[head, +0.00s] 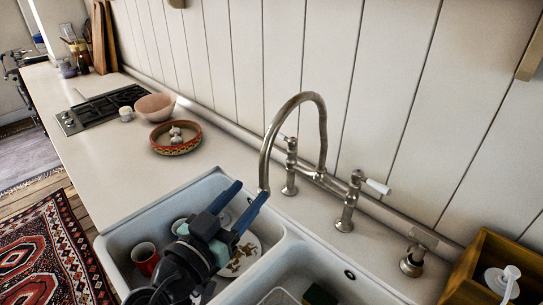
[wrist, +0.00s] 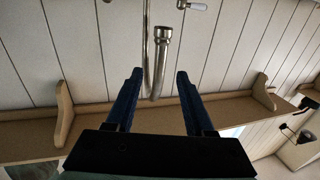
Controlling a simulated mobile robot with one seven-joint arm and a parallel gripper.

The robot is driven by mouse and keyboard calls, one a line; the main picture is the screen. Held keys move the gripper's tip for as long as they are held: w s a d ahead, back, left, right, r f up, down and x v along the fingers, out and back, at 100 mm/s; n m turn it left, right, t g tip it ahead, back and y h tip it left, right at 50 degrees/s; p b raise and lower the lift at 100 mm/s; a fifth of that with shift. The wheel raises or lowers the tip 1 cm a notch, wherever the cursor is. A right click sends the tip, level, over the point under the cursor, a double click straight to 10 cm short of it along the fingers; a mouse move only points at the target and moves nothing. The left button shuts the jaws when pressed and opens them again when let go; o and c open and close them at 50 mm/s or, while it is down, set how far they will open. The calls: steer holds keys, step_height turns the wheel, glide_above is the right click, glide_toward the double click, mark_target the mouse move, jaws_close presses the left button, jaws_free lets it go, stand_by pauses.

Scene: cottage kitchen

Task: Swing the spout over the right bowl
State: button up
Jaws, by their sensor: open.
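The metal spout (head: 322,120) arches up from the tap behind the sink, and its outlet end hangs down at the back of the left bowl (head: 118,240). The right bowl (head: 330,262) is partly cut off by the lower picture edge. My gripper (head: 250,190) is open above the left bowl, its blue fingers pointing toward the spout's outlet end. In the wrist view the spout's end (wrist: 161,50) appears in the gap between the fingertips (wrist: 159,75). I cannot tell whether either finger touches it.
The left bowl holds a red mug (head: 145,257) and a patterned plate (head: 243,260). A tap handle with a white lever (head: 376,187) stands right of the spout. A wooden box (head: 480,270) is at the far right. A patterned dish (head: 175,148) sits on the counter.

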steer(key=p+x, duration=0.2)
steer(key=x, duration=0.8)
steer(key=shift+p, duration=0.4)
jaws_close()
stand_by(0.8)
